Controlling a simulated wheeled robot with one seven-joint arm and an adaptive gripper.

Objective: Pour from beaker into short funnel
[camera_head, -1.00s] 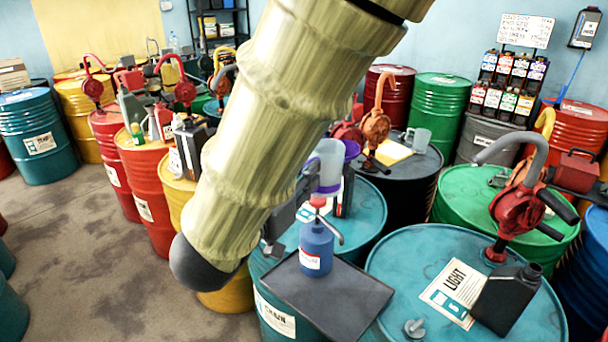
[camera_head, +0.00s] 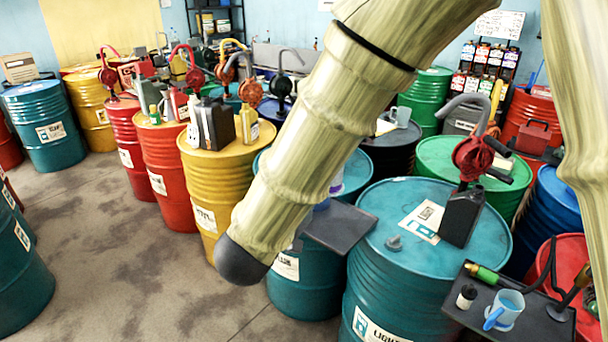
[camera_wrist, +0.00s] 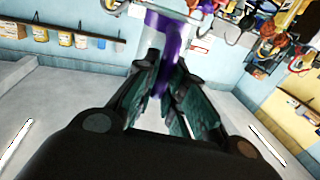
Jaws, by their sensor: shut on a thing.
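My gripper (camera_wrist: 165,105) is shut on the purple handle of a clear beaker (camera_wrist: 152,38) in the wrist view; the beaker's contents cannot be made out. In the head view my arm hides the gripper and nearly all of the beaker. Only a pale and purple sliver (camera_head: 337,183) shows at the arm's right edge, probably the beaker. A small grey piece with an upright stem (camera_head: 394,243) lies on the front teal drum (camera_head: 440,262); I cannot tell whether it is the short funnel. No other funnel is clear.
A dark tray (camera_head: 342,226) juts between teal drums. A black jug (camera_head: 461,217) and red pump (camera_head: 474,158) stand nearby. A right-hand tray (camera_head: 455,310) holds a blue-handled mug (camera_head: 505,308) and small bottles. Bottles crowd the yellow drum (camera_head: 215,165). Floor at left is open.

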